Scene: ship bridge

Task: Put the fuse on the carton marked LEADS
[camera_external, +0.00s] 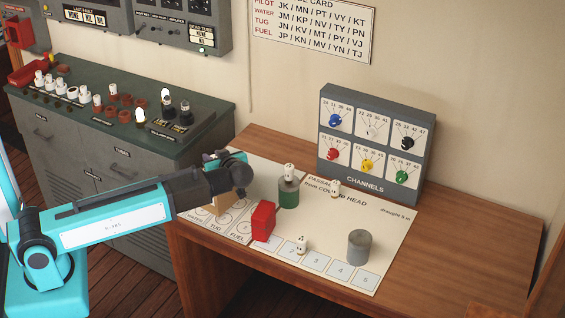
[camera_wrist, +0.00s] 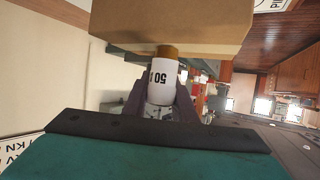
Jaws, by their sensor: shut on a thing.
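A plain brown carton (camera_wrist: 170,22) is right at the capped end in the wrist view. The cap overlaps the carton's edge there, and I cannot tell if they touch. In the external view my gripper (camera_external: 240,172) is over the left part of the desk, and the carton (camera_external: 216,205) shows below it, partly covered by my arm. The held fuse is hidden there. No LEADS marking is readable.
On the desk sheet stand a red box (camera_external: 263,221), a green cylinder (camera_external: 288,194) with a white fuse on top, a grey cylinder (camera_external: 360,248) and loose white fuses (camera_external: 335,188). A CHANNELS panel (camera_external: 372,145) stands behind. The desk's right side is clear.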

